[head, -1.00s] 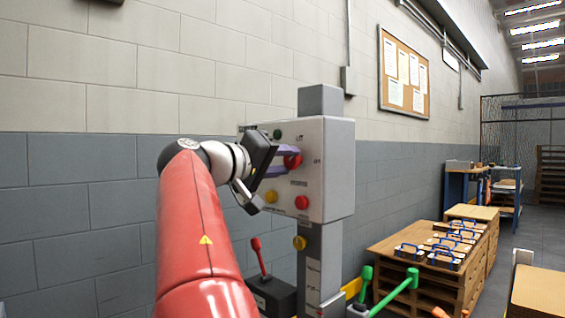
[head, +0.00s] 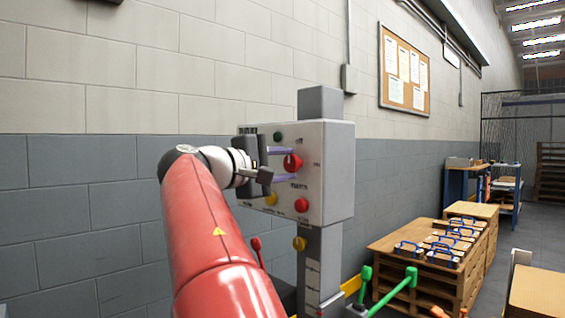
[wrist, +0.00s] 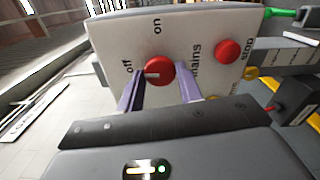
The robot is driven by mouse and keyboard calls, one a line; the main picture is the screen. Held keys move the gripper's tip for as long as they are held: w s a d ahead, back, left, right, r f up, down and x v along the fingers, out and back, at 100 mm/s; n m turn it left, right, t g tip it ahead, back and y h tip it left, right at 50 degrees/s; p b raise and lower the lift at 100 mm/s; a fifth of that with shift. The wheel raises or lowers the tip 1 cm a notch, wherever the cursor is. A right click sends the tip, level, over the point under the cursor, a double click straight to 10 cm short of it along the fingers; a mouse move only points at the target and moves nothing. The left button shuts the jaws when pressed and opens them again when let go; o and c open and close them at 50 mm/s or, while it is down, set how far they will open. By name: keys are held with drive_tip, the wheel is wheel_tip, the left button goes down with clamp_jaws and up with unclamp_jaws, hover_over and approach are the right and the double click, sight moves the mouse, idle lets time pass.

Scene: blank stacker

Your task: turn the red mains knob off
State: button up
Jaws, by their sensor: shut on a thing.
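The red mains knob (head: 292,163) is on the front of the grey control box (head: 336,170). In the wrist view the knob (wrist: 157,71) has a white mark pointing left, towards the printed "off"; "on" is printed above it in that picture. My gripper (wrist: 160,88) has its two purple fingers on either side of the knob and is shut on it. In the head view my gripper (head: 284,165) reaches the box from the left, its fingers above and below the knob.
A red stop button (wrist: 228,51) sits beside the knob, and a yellow button (head: 270,199) is low on the box. A yellow knob (head: 299,243) is on the post below. Green-handled levers (head: 405,285) stand in front. Pallets with blue-handled items (head: 440,250) are at right.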

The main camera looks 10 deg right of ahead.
drive_tip(key=shift+a+n, duration=0.1)
drive_tip(key=shift+n, duration=0.3)
drive_tip(key=o, duration=1)
drive_tip(key=b+v, duration=0.1)
drive_tip(key=v, duration=0.6)
drive_tip(key=shift+s+a, duration=0.2)
drive_tip(key=shift+a, duration=0.15)
